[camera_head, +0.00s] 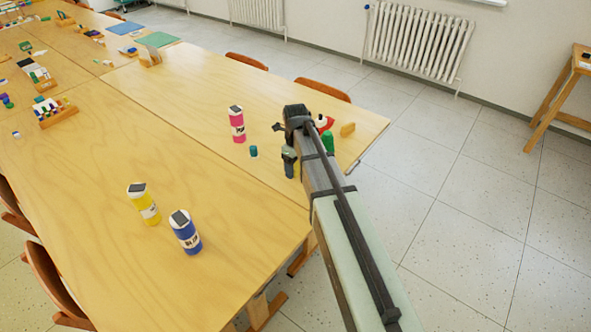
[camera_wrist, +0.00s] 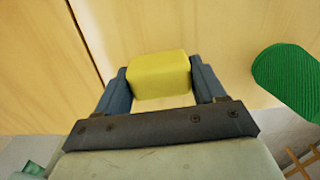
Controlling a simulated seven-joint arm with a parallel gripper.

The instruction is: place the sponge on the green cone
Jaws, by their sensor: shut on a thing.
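A yellow sponge (camera_wrist: 158,76) sits between the two fingers of my gripper (camera_wrist: 159,72) in the wrist view. My gripper is shut on it, above the wooden table. A ribbed green cone (camera_wrist: 287,78) shows at the right edge of the wrist view, apart from the sponge and partly cut off. In the head view the green cone (camera_head: 328,141) stands near the table's far right end, just beyond my arm, which partly hides it. My gripper (camera_head: 284,143) is left of the cone there, and only a small bit of yellow (camera_head: 297,171) shows by it.
A pink bottle (camera_head: 237,126) and a small teal cylinder (camera_head: 253,151) stand left of my gripper. A red object (camera_head: 325,123) and a wooden block (camera_head: 347,129) are near the cone. Yellow (camera_head: 148,208) and blue bottles (camera_head: 186,235) stand nearer. Table between is clear.

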